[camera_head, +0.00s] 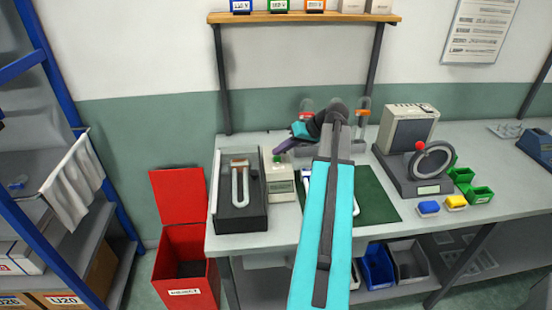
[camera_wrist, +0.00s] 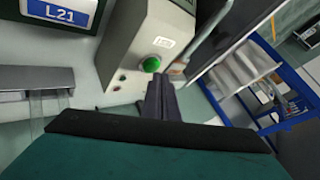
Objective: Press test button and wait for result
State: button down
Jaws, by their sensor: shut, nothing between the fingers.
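The tester is a small pale box (camera_head: 281,185) on the bench, just right of a black tray (camera_head: 240,219) that holds a U-shaped glass tube (camera_head: 240,185). In the wrist view the box (camera_wrist: 128,42) fills the upper middle, with a round green button (camera_wrist: 151,65) and a small white label on its face. My gripper (camera_head: 279,151) is shut and empty, its fingertips by the top of the box. In the wrist view the dark fingers (camera_wrist: 160,82) point at the box, just below the button. I cannot tell whether they touch it. No result readout is legible.
A dark green mat (camera_head: 378,200) lies right of the box, partly under my arm. A grey machine with a ring (camera_head: 431,160) and small coloured bins (camera_head: 480,194) stand further right. A red bin (camera_head: 185,262) stands left of the bench.

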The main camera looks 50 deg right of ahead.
aim_at(281, 160)
jog(key=shift+f+b, duration=0.3)
jog(key=shift+f, duration=0.15)
dwell(0.6)
jog(key=shift+r, duration=0.15)
jog(key=shift+r+p, duration=0.5)
jog(key=shift+r, duration=0.35)
jog(key=shift+r, duration=0.1)
notch_tip(281, 160, up, 6)
jog(key=p, duration=0.3)
dwell(0.6)
jog(key=shift+f, duration=0.2)
dwell(0.6)
